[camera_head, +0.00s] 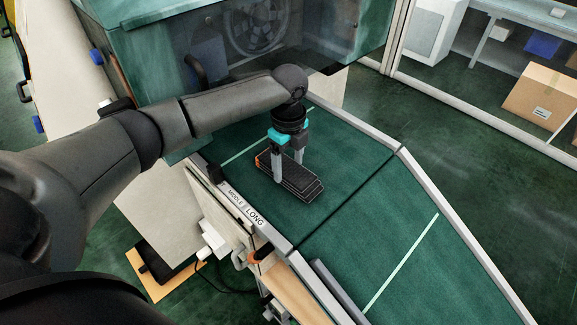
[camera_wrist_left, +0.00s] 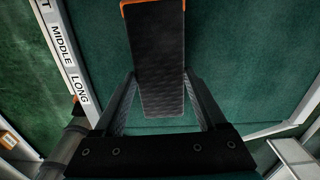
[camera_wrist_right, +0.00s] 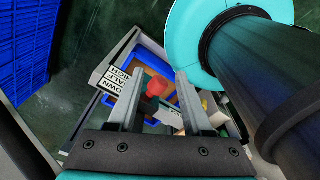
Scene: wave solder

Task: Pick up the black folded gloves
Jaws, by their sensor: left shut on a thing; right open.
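The black folded gloves (camera_head: 297,180) have an orange end and are on or just above the green conveyor belt (camera_head: 330,152) in the head view. My left gripper (camera_head: 288,170) points down over them with a finger on each side, shut on them. In the left wrist view the gloves (camera_wrist_left: 157,65) reach between the fingers of my left gripper (camera_wrist_left: 160,112), orange end at the top. Whether they touch the belt is hard to tell. My right gripper (camera_wrist_right: 153,75) is open and empty in the right wrist view; it does not show in the head view.
A green machine with a dark window (camera_head: 255,50) stands behind the belt. A grey rail (camera_head: 245,207) marked MIDDLE and LONG borders the belt. A red knob (camera_wrist_right: 157,88) and a blue-edged tray (camera_wrist_right: 152,52) lie beyond my right gripper. The belt's right part is clear.

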